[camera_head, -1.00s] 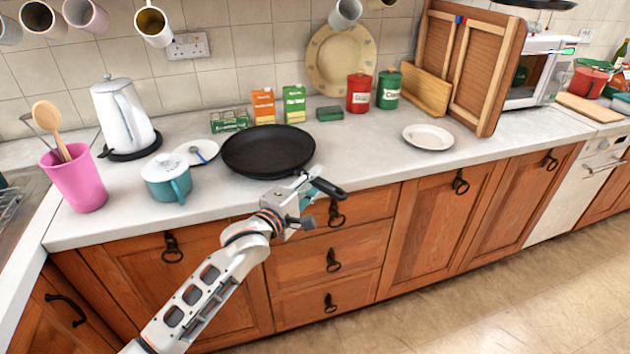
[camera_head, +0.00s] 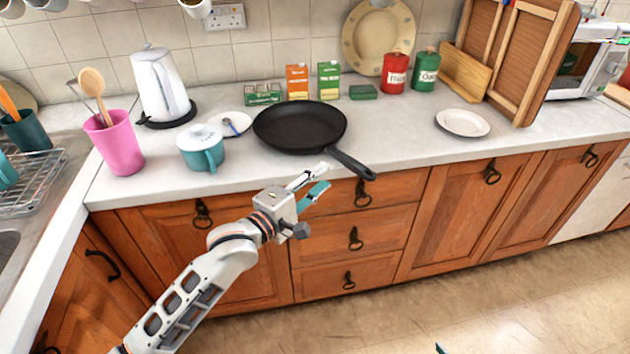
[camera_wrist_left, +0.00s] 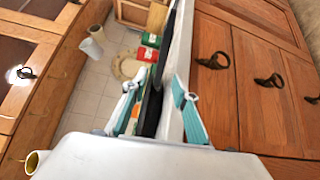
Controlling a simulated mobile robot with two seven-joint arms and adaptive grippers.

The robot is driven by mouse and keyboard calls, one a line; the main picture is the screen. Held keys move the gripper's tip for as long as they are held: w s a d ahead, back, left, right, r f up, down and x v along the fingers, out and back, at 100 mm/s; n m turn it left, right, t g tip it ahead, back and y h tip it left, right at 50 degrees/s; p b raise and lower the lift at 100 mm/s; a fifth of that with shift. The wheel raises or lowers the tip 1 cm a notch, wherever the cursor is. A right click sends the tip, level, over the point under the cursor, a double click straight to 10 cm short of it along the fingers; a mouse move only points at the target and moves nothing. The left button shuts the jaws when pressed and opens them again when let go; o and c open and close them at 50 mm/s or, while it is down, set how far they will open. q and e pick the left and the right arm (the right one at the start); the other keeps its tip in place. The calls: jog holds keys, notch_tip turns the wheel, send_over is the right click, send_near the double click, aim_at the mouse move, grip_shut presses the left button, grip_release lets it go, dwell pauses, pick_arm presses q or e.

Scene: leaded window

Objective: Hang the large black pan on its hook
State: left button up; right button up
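The large black pan (camera_head: 300,126) lies flat on the counter, its handle (camera_head: 351,165) pointing toward the front edge and jutting over it. My left gripper (camera_head: 322,180) is open and empty, just in front of the counter edge, below and left of the handle tip, apart from it in the head view. In the left wrist view, the dark pan (camera_wrist_left: 152,108) shows edge-on between the spread teal-padded fingers (camera_wrist_left: 158,88). A small dark teal sliver (camera_head: 440,348) at the bottom edge may be my right gripper; its state is hidden. I cannot make out the pan's hook.
A teal pot (camera_head: 201,150) and a small saucer (camera_head: 232,124) stand left of the pan. Cartons (camera_head: 328,80) and canisters (camera_head: 396,73) stand behind. A white plate (camera_head: 462,123) lies to the right, with clear counter between. Drawers (camera_head: 352,221) are below.

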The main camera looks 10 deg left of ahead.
pick_arm(q)
jog(key=s+a+f+m+g+y, duration=0.1)
jog(key=s+a+f+m, duration=0.3)
jog(key=s+f, duration=0.5)
jog(key=s+a+f+m+g+y, duration=0.1)
jog(key=s+a+f+m+y, duration=0.2)
jog(key=s+a+f+m, duration=0.2)
jog(key=s+a+f+m+g+y, duration=0.2)
jog(key=s+a+f+m, duration=0.3)
jog(key=s+f+m, duration=0.3)
jog(key=s+f, duration=0.4)
jog(key=f, duration=0.3)
jog(key=shift+s+a+y, duration=0.15)
jog(key=shift+s+y, duration=0.15)
jog(key=shift+s, duration=0.1)
jog(key=shift+o, duration=0.5)
